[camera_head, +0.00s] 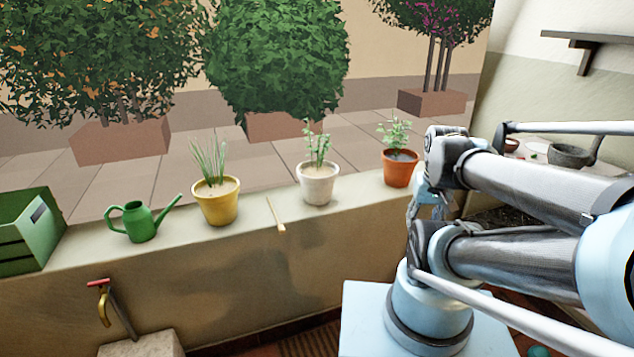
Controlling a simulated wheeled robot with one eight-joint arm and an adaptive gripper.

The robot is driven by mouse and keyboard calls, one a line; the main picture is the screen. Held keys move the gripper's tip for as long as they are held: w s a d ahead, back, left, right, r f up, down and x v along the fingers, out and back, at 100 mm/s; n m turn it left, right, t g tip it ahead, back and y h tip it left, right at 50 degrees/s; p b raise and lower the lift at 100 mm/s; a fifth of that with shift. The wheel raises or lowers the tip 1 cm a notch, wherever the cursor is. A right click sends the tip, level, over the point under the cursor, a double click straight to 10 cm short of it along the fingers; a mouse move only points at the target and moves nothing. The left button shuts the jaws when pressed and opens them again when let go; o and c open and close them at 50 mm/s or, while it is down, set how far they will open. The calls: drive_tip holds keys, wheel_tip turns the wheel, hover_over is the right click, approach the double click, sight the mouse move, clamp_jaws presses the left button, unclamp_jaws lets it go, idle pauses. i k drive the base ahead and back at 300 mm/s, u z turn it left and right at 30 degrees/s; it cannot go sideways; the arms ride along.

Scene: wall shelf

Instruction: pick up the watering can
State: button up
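The green watering can (139,222) stands upright on the ledge of the low wall at the left. Its handle is on the left and its spout points up to the right. It stands between the green crate and the yellow pot, apart from both. My arm fills the right side of the view, folded, far from the can. The end of the arm, near the terracotta pot, is partly hidden behind its own links, and I cannot make out the gripper's fingers.
On the ledge (350,203) are a green crate (22,245), a yellow pot (218,207), a wooden stick (275,215), a white pot (317,188) and a terracotta pot (400,171). A tap (102,300) juts out below the can. A grey bowl (570,155) sits at the right.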

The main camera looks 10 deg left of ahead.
sight(137, 217)
drive_tip(key=u, duration=2.1)
